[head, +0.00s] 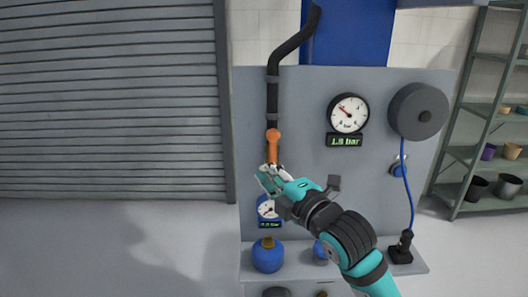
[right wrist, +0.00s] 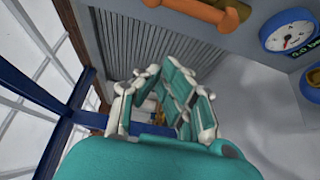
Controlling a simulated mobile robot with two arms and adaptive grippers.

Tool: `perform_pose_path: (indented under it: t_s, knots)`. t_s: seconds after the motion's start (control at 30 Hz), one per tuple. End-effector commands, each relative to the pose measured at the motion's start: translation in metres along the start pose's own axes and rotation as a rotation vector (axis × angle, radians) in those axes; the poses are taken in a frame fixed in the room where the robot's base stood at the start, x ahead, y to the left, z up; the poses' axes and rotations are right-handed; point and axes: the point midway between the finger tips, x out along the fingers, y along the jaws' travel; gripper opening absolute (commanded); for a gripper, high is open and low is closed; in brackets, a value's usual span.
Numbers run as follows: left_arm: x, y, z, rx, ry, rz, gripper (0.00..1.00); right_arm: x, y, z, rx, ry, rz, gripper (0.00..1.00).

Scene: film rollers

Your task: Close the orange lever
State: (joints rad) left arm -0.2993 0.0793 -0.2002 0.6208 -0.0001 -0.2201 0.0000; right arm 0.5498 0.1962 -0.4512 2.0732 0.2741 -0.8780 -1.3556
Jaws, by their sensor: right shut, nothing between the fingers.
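The orange lever (head: 273,146) is on the black vertical pipe on the grey panel, left of centre in the head view. It hangs roughly in line with the pipe, and its lower end is close to my fingers. In the right wrist view the orange lever (right wrist: 205,12) crosses the top edge, beyond my fingers. My right gripper (head: 268,177) is shut and empty, just below the lever; I cannot tell whether it touches it. It also shows in the right wrist view (right wrist: 165,90). My left gripper is not in view.
The upper gauge (head: 348,114) has a lit display. A lower gauge (head: 268,208) is close beneath my right gripper and reads 0.0 bar. A black reel (head: 418,111) with a blue cable is at right.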

Motion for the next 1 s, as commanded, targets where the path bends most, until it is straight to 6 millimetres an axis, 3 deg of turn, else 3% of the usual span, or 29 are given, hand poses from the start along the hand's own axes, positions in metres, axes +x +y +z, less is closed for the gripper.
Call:
perform_pose_path:
  t_s: [0.27,0.77,1.0]
  knots:
    - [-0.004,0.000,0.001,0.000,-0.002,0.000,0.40,0.009,0.001,0.001,0.004,-0.001,-0.001,0.00]
    - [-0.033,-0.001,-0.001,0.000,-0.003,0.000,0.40,0.101,0.003,0.000,0.006,-0.001,-0.001,0.00]
    - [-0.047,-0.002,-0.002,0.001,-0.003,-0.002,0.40,0.090,0.001,0.032,0.003,-0.003,-0.002,0.00]
